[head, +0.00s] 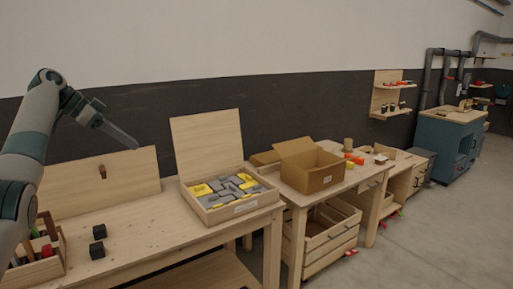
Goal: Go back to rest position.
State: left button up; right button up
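My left arm comes in from the left edge. Its gripper (120,135) hangs in the air above the left part of the wooden workbench (165,232), in front of the back board. The fingers are seen nearly edge-on, so their opening is unclear, and no object shows in them. My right gripper is out of view.
An open wooden case (243,208) holds grey and yellow pieces. A cardboard box (312,178) stands on the second table. Free floor (430,240) lies at right.

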pick_arm(q)
notch_tip(320, 180, down, 36)
jog(key=w+f+n+g+y+b, duration=0.1)
jog(key=w+n+y, duration=0.2)
jog(key=n, duration=0.2)
jog(key=s+d+f+n+y, duration=0.1)
jog(key=s+f, duration=0.4)
jog(key=f, duration=0.6)
jog(key=s+f+n+g+y+b, duration=0.1)
jog(key=s+f, duration=0.4)
jog(key=f, duration=0.7)
jog(key=s+d+f+n+y, duration=0.1)
jog(key=s+f, duration=0.4)
jog(key=f, duration=0.6)
jog(key=s+d+f+g+y+b, duration=0.1)
jog(key=s+d+f+y, duration=0.15)
jog(key=s+f, duration=2.45)
jog(key=s+d+f, duration=0.2)
jog(key=s, duration=1)
jog(key=s+d+f, duration=0.2)
jog(key=s, duration=1)
jog(key=s+d+f+g+b, duration=0.1)
jog(key=s+d+f, duration=0.1)
jog(key=s, duration=1.1)
jog(key=shift+d+n+h, duration=0.4)
jog(key=shift+d+h, duration=0.05)
jog(key=shift+d, duration=0.1)
jog(key=shift+w, duration=0.1)
